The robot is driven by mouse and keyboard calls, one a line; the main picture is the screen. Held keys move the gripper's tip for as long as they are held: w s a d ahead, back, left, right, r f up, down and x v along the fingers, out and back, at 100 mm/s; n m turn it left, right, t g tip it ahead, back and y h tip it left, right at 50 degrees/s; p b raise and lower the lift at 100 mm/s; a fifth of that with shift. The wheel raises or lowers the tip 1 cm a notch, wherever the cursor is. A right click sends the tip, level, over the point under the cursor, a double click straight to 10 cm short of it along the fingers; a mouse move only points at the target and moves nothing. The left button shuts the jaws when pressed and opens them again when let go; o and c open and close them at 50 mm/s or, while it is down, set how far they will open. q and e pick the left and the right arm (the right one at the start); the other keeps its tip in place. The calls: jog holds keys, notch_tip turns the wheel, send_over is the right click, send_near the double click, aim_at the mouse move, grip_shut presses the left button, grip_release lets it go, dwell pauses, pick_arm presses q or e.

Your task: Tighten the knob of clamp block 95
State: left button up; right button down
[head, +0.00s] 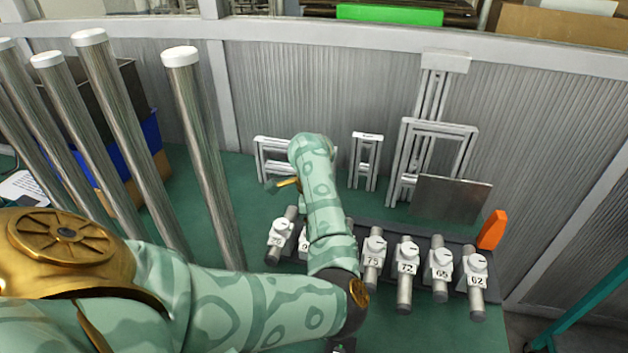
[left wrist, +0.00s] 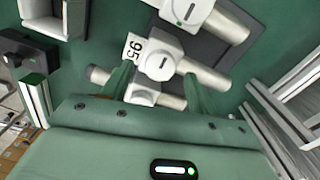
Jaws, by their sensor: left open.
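Clamp block 95 (left wrist: 134,47) shows in the left wrist view, with its white label beside a round white knob (left wrist: 158,64) that has a dark slot mark. My left gripper (left wrist: 158,78) is open, with one green finger on either side of the knob in that view. I cannot tell whether the fingers touch it. In the head view my left forearm covers most of block 95, and only a sliver with a "9" (head: 304,244) shows beside it. The gripper's fingers are hidden there. My right gripper is not in view.
Clamp blocks 75 (head: 374,247), 72 (head: 406,254), 65 (head: 441,262) and 62 (head: 475,268) stand to the right on a dark rack; another (head: 280,234) stands left. An orange piece (head: 492,230) is at the right end. Tall metal posts (head: 205,140) stand left.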

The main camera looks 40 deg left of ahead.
pick_arm(q)
jog(key=shift+f, duration=0.9)
jog(key=c, duration=1)
